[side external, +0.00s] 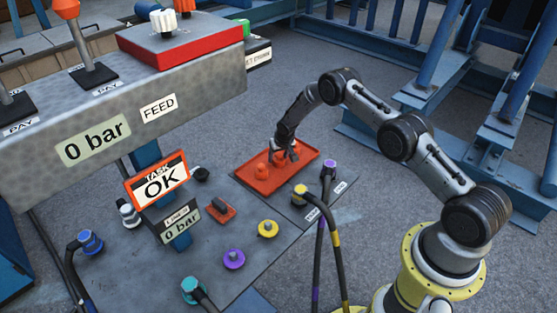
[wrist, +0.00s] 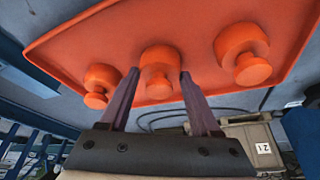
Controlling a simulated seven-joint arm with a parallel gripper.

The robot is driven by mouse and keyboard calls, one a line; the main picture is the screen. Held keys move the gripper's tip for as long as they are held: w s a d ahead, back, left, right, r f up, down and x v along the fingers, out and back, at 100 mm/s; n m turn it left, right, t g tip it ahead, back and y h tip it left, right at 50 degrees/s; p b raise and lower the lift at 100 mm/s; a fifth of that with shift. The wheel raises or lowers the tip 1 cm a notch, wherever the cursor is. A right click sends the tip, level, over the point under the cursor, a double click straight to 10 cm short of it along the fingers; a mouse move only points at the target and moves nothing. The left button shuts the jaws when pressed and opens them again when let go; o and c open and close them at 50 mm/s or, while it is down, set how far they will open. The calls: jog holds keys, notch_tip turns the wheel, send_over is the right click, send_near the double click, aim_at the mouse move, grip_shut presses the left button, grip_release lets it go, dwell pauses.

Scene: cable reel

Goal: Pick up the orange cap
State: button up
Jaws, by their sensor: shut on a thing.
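An orange tray (side external: 265,186) lies on the grey work surface and holds three orange caps. In the wrist view, the middle orange cap (wrist: 160,60) sits between the two fingers of my gripper (wrist: 159,76), which is shut on it. The cap still looks to be at the tray surface; I cannot tell if there is a gap. Another orange cap (wrist: 102,82) is to the left of it and a third orange cap (wrist: 242,52) is to the right, both clear of the fingers. In the side view, my gripper (side external: 283,152) is down at the tray and partly hides the caps.
Right of the tray stand cable plugs, one with a purple top (side external: 330,165) and one with a yellow top (side external: 300,192). A sign (side external: 160,182) reads "TASK OK".

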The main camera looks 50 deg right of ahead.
grip_shut()
